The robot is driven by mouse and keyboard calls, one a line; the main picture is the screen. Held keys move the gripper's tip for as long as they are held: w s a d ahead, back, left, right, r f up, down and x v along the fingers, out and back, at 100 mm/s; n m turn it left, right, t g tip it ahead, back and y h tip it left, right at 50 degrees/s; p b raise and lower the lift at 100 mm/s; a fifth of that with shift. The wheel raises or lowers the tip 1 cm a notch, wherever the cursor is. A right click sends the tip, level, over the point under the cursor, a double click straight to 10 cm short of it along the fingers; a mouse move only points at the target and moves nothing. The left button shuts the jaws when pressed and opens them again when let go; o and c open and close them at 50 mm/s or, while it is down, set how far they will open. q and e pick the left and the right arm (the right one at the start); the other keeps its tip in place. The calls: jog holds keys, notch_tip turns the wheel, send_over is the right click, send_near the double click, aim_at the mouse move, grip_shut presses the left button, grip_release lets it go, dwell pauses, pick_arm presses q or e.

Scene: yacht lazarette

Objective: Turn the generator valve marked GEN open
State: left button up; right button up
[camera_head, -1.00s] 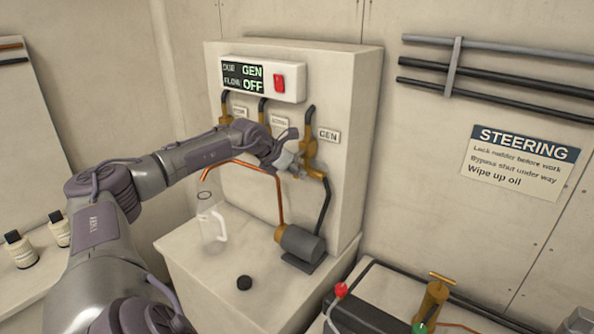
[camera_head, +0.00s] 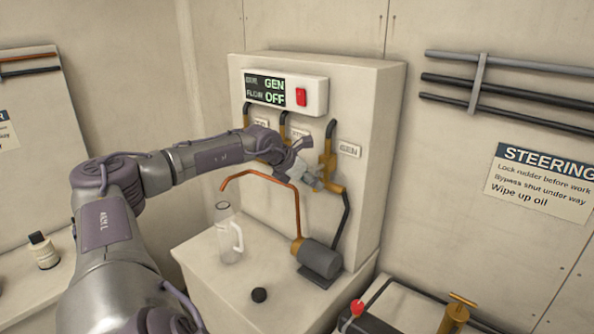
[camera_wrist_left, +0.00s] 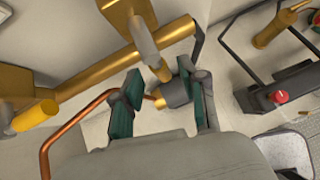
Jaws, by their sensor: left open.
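The brass GEN valve (camera_head: 327,160) is on the front of the pale cabinet, left of its GEN label (camera_head: 349,150). My left gripper (camera_head: 314,174) is right beside this valve and partly covers it; I cannot tell from the head view whether they touch. In the left wrist view the gripper (camera_wrist_left: 158,78) is open, its two dark green fingers apart. A valve lever (camera_wrist_left: 143,40) with a grey sleeve and brass end points toward the gap between the fingertips. The display (camera_head: 265,88) reads GEN and FLOW OFF. My right gripper is not in view.
Two other labelled valves are partly hidden behind my left arm. A copper pipe (camera_head: 297,205) runs down to the grey pump (camera_head: 320,258). A clear jug (camera_head: 229,235) and a black cap (camera_head: 259,295) stand on the ledge. A red switch (camera_head: 301,97) sits beside the display.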

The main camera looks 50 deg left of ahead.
pick_arm(q)
jog(key=v, duration=0.9)
jog(key=shift+s+r, duration=0.15)
jog(key=shift+d, duration=0.15)
